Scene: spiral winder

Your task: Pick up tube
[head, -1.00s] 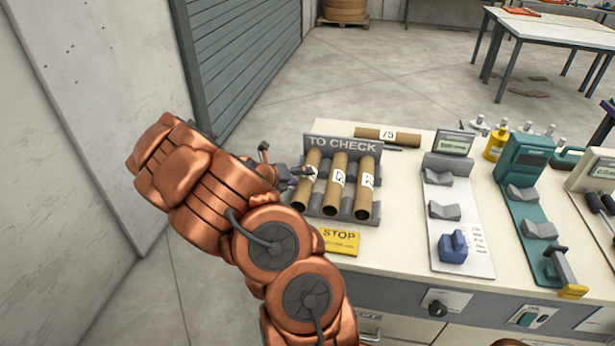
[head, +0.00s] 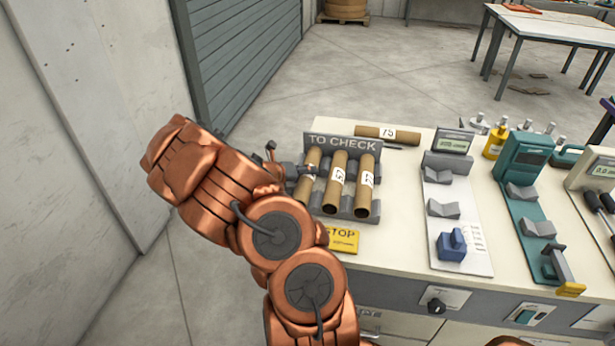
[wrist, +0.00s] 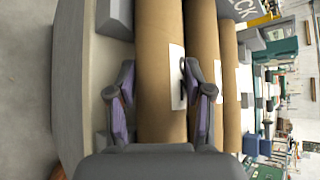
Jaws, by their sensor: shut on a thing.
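Three brown cardboard tubes with white labels lie side by side in the grey "TO CHECK" rack (head: 343,143). My gripper (wrist: 160,95) is shut around the nearest tube (wrist: 158,40) in the wrist view, with one finger on each side of it at its label. In the head view this is the leftmost tube (head: 306,182), partly hidden by my gripper (head: 298,172). The middle tube (head: 335,185) and the right tube (head: 364,190) rest in the rack beside it. The held tube still appears to lie in the rack.
Another labelled tube (head: 388,135) lies behind the rack. A yellow STOP sign (head: 342,240) is in front of it. Grey (head: 452,215) and teal (head: 530,215) measuring stands are to the right. A wall and shutter (head: 240,60) are on the left.

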